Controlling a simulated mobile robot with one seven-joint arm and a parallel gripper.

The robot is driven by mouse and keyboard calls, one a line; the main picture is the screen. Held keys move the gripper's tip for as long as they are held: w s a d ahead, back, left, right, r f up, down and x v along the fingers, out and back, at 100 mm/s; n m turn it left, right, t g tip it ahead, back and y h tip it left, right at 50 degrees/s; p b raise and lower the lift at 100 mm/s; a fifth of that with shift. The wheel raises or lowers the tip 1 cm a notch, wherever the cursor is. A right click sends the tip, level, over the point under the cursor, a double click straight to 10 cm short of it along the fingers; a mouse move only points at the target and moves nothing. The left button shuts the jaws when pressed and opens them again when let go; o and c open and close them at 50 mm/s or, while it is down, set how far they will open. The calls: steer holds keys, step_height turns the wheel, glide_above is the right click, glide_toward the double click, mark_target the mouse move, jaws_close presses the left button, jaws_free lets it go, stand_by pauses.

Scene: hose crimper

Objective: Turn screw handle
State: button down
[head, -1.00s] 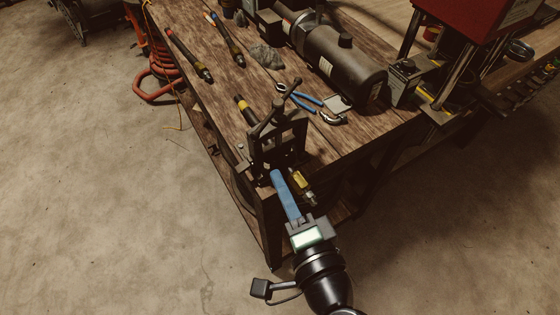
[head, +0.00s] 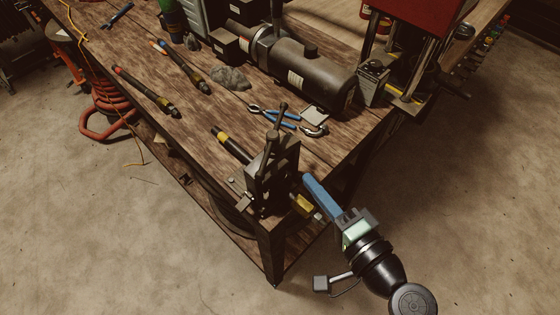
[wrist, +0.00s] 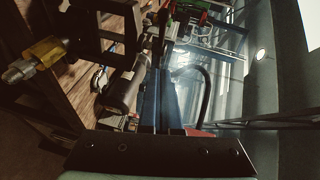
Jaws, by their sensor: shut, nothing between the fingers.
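The hose crimper (head: 262,182), a dark metal frame, stands at the near corner of the wooden bench. Its screw handle (head: 272,140), a dark bar with a ball end, slants up above the frame. A hose with a yellow and metal fitting (head: 304,206) passes through the crimper and sticks out towards the right. My gripper (head: 307,178) has blue fingers, shut and empty, just right of the crimper and apart from the handle. In the wrist view the blue fingers (wrist: 160,98) are together, with the fitting (wrist: 42,52) at the left. The handle cannot be made out clearly there.
Pliers with blue grips (head: 275,113) lie behind the crimper. A dark cylindrical tank (head: 305,75) and a red press (head: 425,15) stand farther back. Two hoses, one of them here (head: 147,92), lie at the left. The floor right of the bench is clear.

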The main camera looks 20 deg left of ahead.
mark_target(273, 146)
steer(key=w+a+f+p, duration=0.1)
steer(key=a+p, duration=0.2)
steer(key=a, duration=0.4)
steer(key=shift+w+a+f, duration=0.15)
steer(key=shift+w+f, duration=0.05)
steer(key=shift+w, duration=0.2)
